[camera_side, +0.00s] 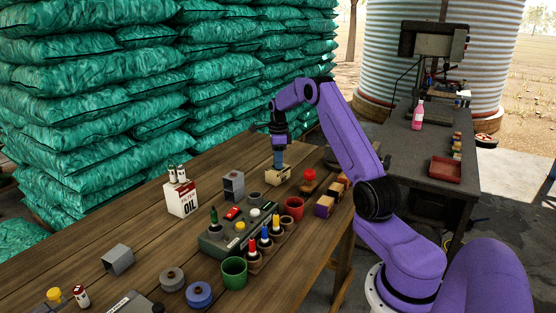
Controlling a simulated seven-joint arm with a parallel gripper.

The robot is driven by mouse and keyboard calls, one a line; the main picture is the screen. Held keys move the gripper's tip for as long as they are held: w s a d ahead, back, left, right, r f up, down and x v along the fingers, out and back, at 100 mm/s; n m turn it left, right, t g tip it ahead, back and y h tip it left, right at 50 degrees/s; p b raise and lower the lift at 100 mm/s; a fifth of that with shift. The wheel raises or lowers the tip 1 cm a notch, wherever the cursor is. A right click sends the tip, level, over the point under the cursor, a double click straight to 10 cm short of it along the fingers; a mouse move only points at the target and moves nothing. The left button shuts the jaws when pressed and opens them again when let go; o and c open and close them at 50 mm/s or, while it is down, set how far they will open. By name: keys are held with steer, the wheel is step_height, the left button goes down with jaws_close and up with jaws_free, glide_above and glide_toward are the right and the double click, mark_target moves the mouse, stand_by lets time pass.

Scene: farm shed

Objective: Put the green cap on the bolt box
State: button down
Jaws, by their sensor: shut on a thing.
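My gripper (279,163) points straight down over a small pale tan box (276,178) at the back of the wooden table. Its fingers are closed at the box's top, on something too small and hidden to make out. I cannot tell whether the held thing is the green cap or part of the box. A dark piece with a green top (213,216) stands upright on a grey-green tray (211,246), left of my gripper. No box is clearly marked as the bolt box; the tan one may be it.
A rack with red, yellow and blue-topped pieces (265,241), a green cup (234,273) and a red cup (293,208) stand nearer. A white oil can (182,200) and a grey block (233,186) stand left. Stacked green sacks (95,105) wall the back. Bare wood shows at left.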

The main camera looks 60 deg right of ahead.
steer(key=shift+f, duration=0.1)
steer(key=c, duration=0.9)
jaws_free()
steer(key=shift+o, duration=0.2)
